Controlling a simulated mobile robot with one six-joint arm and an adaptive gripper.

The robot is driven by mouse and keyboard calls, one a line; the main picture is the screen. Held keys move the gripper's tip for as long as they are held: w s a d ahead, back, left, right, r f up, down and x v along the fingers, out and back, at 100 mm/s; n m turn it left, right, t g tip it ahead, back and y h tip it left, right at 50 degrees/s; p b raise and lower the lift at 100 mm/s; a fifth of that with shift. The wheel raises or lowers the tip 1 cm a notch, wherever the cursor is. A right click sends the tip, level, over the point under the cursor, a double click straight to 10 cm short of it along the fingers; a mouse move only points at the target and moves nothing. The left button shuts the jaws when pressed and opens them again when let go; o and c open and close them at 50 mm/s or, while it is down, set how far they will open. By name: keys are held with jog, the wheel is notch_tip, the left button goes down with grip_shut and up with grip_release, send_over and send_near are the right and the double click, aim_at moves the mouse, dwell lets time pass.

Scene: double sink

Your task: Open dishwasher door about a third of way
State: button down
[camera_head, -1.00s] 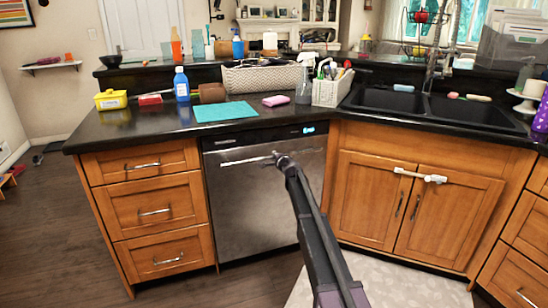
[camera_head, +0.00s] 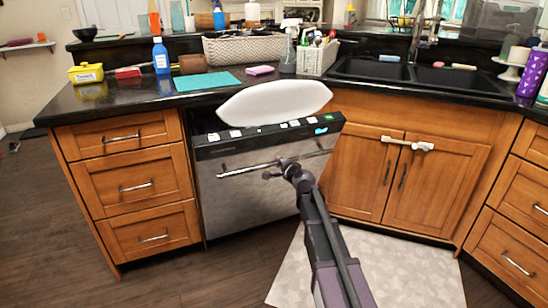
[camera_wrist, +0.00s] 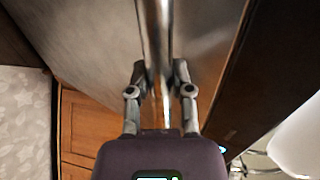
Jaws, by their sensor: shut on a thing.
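The dishwasher door (camera_head: 248,205) is a steel panel with a dark top edge carrying controls, in the middle of the head view. It is tilted outward at the top, partly open. Its long bar handle (camera_head: 238,169) runs across the upper front. My gripper (camera_head: 279,170) is shut on the handle, right of its middle. In the wrist view the two fingers (camera_wrist: 159,75) sit on either side of the handle bar (camera_wrist: 153,30). A large white dish-like thing (camera_head: 275,102) shows above the door's top edge. Most of the dishwasher's inside is hidden.
Wooden drawers (camera_head: 140,187) stand left of the dishwasher and a sink cabinet (camera_head: 405,178) stands right. The dark counter (camera_head: 130,98) above holds a teal mat (camera_head: 207,82) and several items. A pale rug (camera_head: 385,270) lies on the floor at right. The floor before the door looks clear.

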jog(key=s+d+f+b, duration=0.2)
jog(key=s+f+b, duration=0.1)
jog(key=s, duration=0.3)
jog(key=shift+s+f, duration=0.2)
jog(key=shift+f, duration=0.4)
jog(key=c, duration=0.5)
grip_release()
jog(key=shift+s, duration=0.1)
